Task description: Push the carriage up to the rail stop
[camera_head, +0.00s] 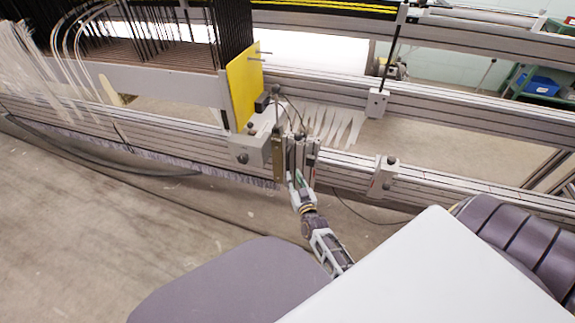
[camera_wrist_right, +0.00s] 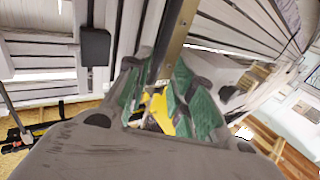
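The carriage (camera_head: 298,153) looks like a small assembly of upright grey and brass plates on the front rail (camera_head: 345,163). Two grey blocks on that rail could be the rail stop: one at the carriage's left (camera_head: 251,150) and one farther right (camera_head: 384,174). I cannot tell which it is. My right gripper (camera_head: 297,181) is at the carriage's lower front. In the right wrist view its green-padded fingers (camera_wrist_right: 165,88) stand apart, with a brass bar (camera_wrist_right: 178,38) at or between their tips. Whether they grip it is unclear. My left gripper is out of view.
A yellow plate (camera_head: 243,88) stands at the end of the frame with black rods, behind the left block. White threads (camera_head: 335,122) fan out behind the carriage. A second rail (camera_head: 450,105) runs behind. A thin dark cable (camera_head: 358,213) hangs below the front rail.

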